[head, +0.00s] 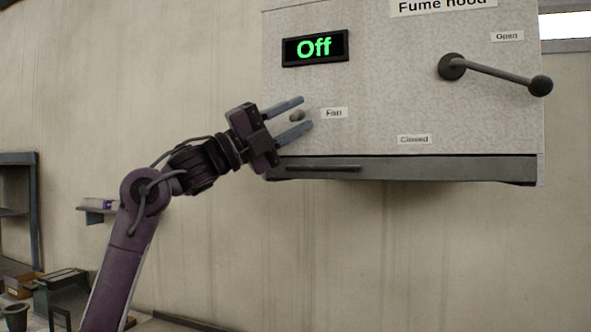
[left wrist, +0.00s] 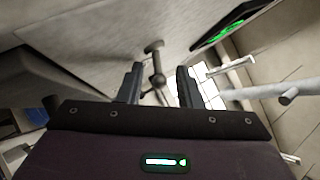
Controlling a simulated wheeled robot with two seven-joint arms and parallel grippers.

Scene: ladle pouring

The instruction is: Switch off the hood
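The fume hood (head: 400,100) is a pale speckled box high on the wall. Its display (head: 315,48) reads "Off" in green. A small grey fan knob (head: 297,116) sits left of the "Fan" label (head: 334,113). My left gripper (head: 306,113) is open, one finger above and one below the knob in the head view; I cannot tell whether it touches. The left wrist view shows both fingers apart (left wrist: 160,67), with a dark grey switch-like part (left wrist: 154,47) beyond and between them. My right gripper is not in view.
A dark lever with a ball end (head: 541,86) sticks out at the hood's right, between the "Open" (head: 507,36) and "Closed" (head: 414,139) labels. A dark handle bar (head: 323,169) runs along the hood's lower edge. Shelves (head: 18,210) and boxes stand at far left.

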